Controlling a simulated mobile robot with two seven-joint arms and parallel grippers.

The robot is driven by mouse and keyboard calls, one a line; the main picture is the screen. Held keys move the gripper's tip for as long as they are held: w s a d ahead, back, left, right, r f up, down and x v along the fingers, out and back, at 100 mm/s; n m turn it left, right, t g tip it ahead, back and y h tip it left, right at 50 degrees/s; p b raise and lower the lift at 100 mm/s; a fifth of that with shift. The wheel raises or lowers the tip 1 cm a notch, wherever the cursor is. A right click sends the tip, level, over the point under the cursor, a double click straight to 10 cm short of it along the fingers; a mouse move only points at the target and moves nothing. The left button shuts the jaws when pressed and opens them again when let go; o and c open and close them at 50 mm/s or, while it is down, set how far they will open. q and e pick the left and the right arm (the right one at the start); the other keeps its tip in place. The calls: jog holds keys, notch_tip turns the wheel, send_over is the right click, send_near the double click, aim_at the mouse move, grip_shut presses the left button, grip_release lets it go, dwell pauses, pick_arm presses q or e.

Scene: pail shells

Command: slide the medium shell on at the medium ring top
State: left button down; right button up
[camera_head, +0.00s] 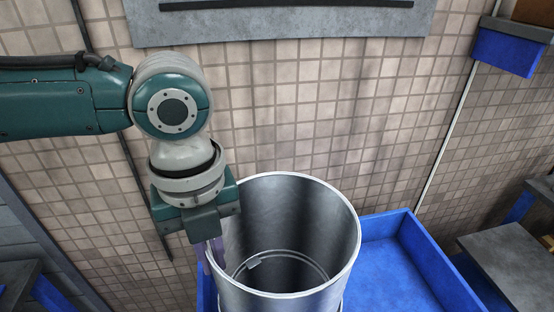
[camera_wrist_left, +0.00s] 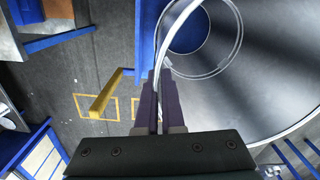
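A grey metal shell (camera_head: 290,230), an open-topped cylinder, stands upright in the lower middle of the head view. My left gripper (camera_head: 212,258) points down at its left rim. In the left wrist view the purple fingers of the left gripper (camera_wrist_left: 160,95) are close together, with the thin wall of the shell (camera_wrist_left: 265,80) between them. Inside the shell, a thin ring (camera_head: 285,253) with a small tab shows near the bottom. The shell's lower edge is cut off by the head view, so what it rests on is hidden. My right gripper is out of view.
A blue tray (camera_head: 412,250) lies around and to the right of the shell; its right part looks empty. A grey bench (camera_head: 510,262) stands at the far right. A tiled wall (camera_head: 330,120) is behind. A blue bin (camera_head: 507,50) hangs at upper right.

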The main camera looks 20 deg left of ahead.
pick_arm(q)
jog(key=shift+f, duration=0.4)
jog(key=c, duration=1)
grip_release()
jog(key=shift+o, duration=0.2)
notch_tip(320, 180, up, 10)
jog(key=shift+s, duration=0.1)
